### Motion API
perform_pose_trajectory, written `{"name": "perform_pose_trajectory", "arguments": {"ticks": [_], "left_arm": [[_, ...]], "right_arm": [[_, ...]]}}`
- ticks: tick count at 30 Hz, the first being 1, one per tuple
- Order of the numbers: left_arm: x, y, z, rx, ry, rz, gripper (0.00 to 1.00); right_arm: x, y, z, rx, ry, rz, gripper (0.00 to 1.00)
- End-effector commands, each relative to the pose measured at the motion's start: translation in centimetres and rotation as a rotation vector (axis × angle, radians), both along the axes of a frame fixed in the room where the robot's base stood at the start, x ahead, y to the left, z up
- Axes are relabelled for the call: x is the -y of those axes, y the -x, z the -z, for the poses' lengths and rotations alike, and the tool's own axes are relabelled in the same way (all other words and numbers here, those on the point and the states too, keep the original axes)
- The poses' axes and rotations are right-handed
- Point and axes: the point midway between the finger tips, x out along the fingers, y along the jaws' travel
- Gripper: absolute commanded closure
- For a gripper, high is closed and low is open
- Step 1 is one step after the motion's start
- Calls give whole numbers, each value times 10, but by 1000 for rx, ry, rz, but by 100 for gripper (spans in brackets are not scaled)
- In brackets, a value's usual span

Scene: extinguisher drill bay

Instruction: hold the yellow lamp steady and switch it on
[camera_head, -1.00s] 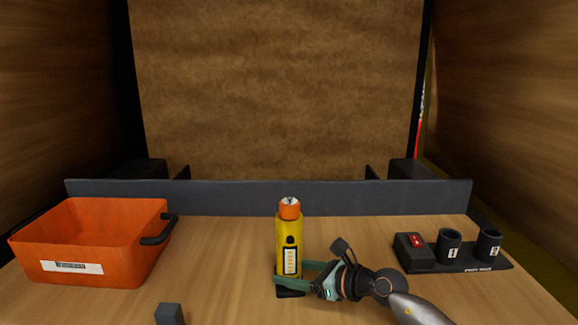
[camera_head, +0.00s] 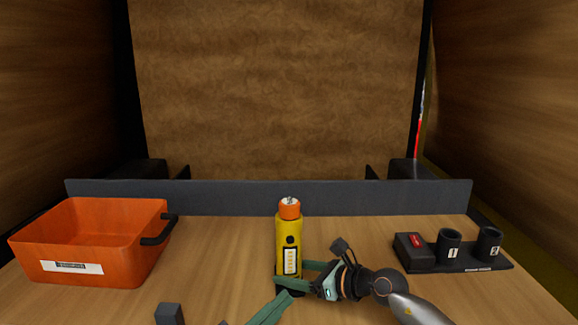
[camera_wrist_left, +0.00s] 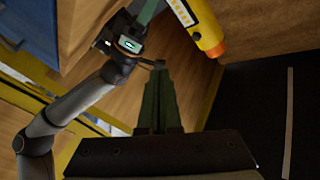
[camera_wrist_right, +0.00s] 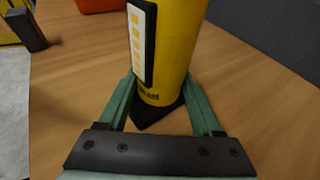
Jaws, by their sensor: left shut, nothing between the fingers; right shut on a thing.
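The yellow lamp (camera_head: 284,247) stands upright on the wooden table, with an orange top and a pale panel with a dark round button above it. My right gripper (camera_head: 292,274) comes in from the right and is shut on the lamp near its base; its green fingers lie on both sides of the lamp in the right wrist view (camera_wrist_right: 155,100). My left gripper (camera_head: 285,297) is shut and empty, low in front of the lamp's base. In the left wrist view its fingers (camera_wrist_left: 160,75) are together, and the lamp (camera_wrist_left: 196,22) shows tilted at the top.
An orange bin (camera_head: 90,240) with a black handle stands at the left. A dark holder with a red-topped box (camera_head: 415,250) and cups (camera_head: 450,247) stands at the right. A small dark block (camera_head: 169,314) is at the front edge. A grey board (camera_head: 230,197) closes the back.

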Motion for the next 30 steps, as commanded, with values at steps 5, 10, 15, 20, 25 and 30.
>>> {"name": "perform_pose_trajectory", "arguments": {"ticks": [5,10,15,20,25,30], "left_arm": [[18,-5,-24,38,1,2,100],[21,-12,-28,46,-5,3,100],[19,-32,-28,47,-7,1,100],[17,-55,-28,47,-7,3,100],[15,-76,-28,46,-6,2,100],[14,-89,-27,44,-5,3,100]], "right_arm": [[0,0,1,-1,2,0,82],[0,0,1,-1,2,0,82],[0,0,1,-1,2,0,82],[0,0,1,-1,2,0,82],[0,0,1,-1,2,0,82],[0,0,1,-1,2,0,82]]}}
